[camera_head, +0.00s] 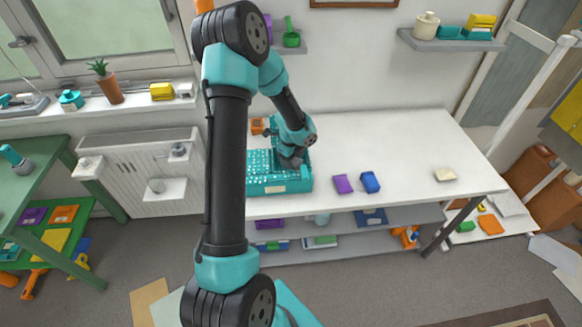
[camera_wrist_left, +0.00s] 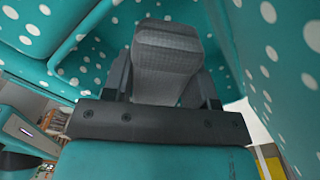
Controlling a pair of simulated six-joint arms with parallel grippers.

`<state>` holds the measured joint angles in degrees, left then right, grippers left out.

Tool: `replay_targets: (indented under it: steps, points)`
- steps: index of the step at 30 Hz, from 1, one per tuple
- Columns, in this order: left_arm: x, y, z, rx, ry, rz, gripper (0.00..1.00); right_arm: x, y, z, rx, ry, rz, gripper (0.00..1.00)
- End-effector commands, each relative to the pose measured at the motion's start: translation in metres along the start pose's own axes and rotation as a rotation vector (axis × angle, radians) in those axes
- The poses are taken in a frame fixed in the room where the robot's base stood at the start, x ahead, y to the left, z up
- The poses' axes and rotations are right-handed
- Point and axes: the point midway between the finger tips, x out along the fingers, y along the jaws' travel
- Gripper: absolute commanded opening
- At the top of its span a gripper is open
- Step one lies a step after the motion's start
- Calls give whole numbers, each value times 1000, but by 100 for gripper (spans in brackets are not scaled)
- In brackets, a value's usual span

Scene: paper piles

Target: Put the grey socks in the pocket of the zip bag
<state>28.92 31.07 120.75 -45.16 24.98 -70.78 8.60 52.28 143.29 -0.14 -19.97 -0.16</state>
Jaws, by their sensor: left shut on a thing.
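The zip bag (camera_head: 280,185) is teal with white dots and stands at the left end of the white table. Its dotted walls (camera_wrist_left: 265,20) surround the gripper in the left wrist view. My left gripper (camera_head: 289,162) reaches down at the bag's right part. It is shut on the grey socks (camera_wrist_left: 168,55), a grey woven bundle between its two fingers. The socks are among the bag's dotted walls; I cannot tell whether they rest on anything. My arm hides part of the bag in the head view. My right gripper is not in view.
A purple block (camera_head: 342,184) and a blue block (camera_head: 370,182) lie right of the bag. A beige block (camera_head: 445,174) lies at the table's right. An orange item (camera_head: 257,126) is behind the bag. The back of the white table (camera_head: 385,140) is clear.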

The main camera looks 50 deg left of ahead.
Motion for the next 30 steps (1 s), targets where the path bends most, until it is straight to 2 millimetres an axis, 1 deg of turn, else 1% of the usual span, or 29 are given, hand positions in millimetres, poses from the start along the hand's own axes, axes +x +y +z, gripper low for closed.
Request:
replay_targets:
  steps: [2, 11, 14, 18, 21, 30]
  points:
    - [4, 0, 0, -1, 0, 0, 29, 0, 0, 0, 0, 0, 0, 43]
    - [4, 0, 0, -1, -1, 0, 29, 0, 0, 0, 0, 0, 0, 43]
    - [12, 1, 0, 0, 0, 2, 29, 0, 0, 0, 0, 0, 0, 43]
    - [31, 1, 0, 0, 0, 3, 29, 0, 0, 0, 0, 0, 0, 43]
    - [40, 1, 0, 0, 1, 1, 29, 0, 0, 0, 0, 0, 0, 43]
    - [42, 0, 0, -1, 0, 0, 29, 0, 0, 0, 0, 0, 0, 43]
